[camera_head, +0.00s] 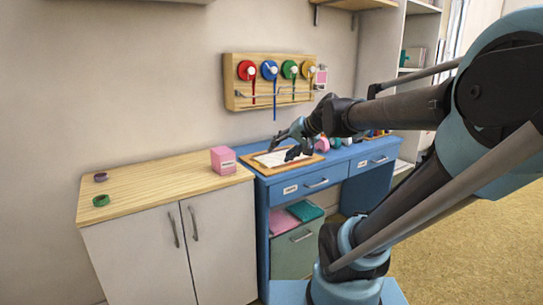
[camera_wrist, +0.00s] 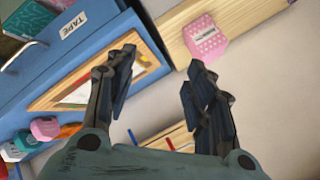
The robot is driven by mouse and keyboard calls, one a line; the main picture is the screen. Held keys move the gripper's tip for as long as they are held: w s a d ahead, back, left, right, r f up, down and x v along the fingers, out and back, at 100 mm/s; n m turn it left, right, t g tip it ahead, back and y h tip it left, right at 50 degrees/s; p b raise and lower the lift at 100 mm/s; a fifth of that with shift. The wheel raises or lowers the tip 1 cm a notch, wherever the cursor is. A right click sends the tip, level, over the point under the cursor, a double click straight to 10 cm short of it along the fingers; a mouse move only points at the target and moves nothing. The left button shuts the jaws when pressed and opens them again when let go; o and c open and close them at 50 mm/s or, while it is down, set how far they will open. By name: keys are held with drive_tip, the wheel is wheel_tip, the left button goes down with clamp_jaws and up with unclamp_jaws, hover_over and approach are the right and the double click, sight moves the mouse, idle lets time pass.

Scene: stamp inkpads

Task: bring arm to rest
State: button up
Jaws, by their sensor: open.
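My gripper (camera_head: 293,144) is at the end of my arm, in front of the wall and over the blue desk in the head view. In the wrist view my gripper (camera_wrist: 165,80) shows two dark fingers spread apart with nothing between them. Beyond the fingers lie a wood-framed board with white paper (camera_wrist: 75,92) and a pink patterned box (camera_wrist: 205,38). In the head view the board (camera_head: 264,164) lies on the desk below my gripper. The pink box (camera_head: 223,160) stands on the wooden cabinet top to the left.
A blue desk (camera_head: 318,172) with drawers stands beside a wooden-topped cabinet (camera_head: 150,186). A wall rack (camera_head: 240,99) holds red, blue, green and yellow tape rolls. A green ring (camera_head: 101,200) and a purple ring (camera_head: 100,177) lie on the cabinet. The carpet (camera_head: 450,255) is open at right.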

drive_tip(key=s+d+f+n+g+h, duration=0.1)
drive_tip(key=s+d+f+g+h, duration=0.3)
drive_tip(key=s+d+f, duration=1.1)
drive_tip(key=s+f+h, duration=0.3)
drive_tip(key=shift+s+g, duration=0.2)
drive_tip(key=shift+g, duration=0.1)
drive_tip(key=shift+w+f, duration=0.25)
drive_tip(key=shift+w, duration=0.2)
